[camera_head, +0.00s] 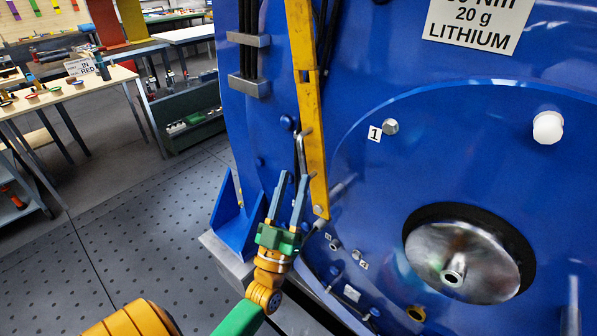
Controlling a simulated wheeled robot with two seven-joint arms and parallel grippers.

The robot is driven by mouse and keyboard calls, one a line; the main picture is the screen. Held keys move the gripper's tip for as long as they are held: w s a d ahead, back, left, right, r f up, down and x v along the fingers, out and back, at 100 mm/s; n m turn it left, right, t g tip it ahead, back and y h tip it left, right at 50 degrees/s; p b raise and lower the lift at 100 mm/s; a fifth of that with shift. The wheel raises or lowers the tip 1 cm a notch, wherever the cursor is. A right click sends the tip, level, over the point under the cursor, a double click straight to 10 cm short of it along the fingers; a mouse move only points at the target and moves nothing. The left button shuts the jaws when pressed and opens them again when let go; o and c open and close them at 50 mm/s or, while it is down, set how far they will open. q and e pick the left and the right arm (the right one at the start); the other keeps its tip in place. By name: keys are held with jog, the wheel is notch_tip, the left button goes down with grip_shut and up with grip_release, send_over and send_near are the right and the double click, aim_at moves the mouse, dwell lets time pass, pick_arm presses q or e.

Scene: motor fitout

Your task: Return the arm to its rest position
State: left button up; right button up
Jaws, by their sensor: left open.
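My left gripper (290,190) is in the lower middle of the head view, its two grey-blue fingers pointing up. The fingers are apart and nothing shows between them. It is in front of the blue motor housing (360,60), close to the lower end of a yellow bar (308,110). A bent grey metal rod (301,150) shows just above the fingertips; I cannot tell whether they touch. My green and yellow arm comes up from the bottom edge. My right gripper is out of view.
The housing has a bolt (390,127) labelled 1, a white cap (547,127) and a metal shaft hub (462,262). A blue bracket (238,215) stands left of the gripper. A wooden workbench (60,92) with small parts is at far left. The floor (150,220) between is clear.

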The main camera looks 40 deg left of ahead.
pick_arm(q)
jog(key=shift+s+d+f, duration=0.15)
jog(key=shift+s+f, duration=0.2)
jog(key=shift+s, duration=0.05)
jog(key=d+f+m+g+h, duration=0.3)
jog(key=d+f+g+h, duration=0.15)
jog(key=f, duration=1.05)
jog(key=d+f+m+g+h, duration=0.35)
jog(key=f+g, duration=0.25)
jog(key=f, duration=1)
jog(key=s+f+m+g, duration=0.1)
jog(key=s+f+g, duration=0.5)
jog(key=s+f, duration=0.4)
jog(key=s+d+f+m+g, duration=0.1)
jog(key=s+f+g, duration=0.6)
jog(key=s, duration=1.2)
notch_tip(320, 180, down, 3)
jog(key=shift+s+d+r+h, duration=0.1)
jog(key=shift+s+d+h, duration=0.2)
jog(key=shift+s, duration=0.05)
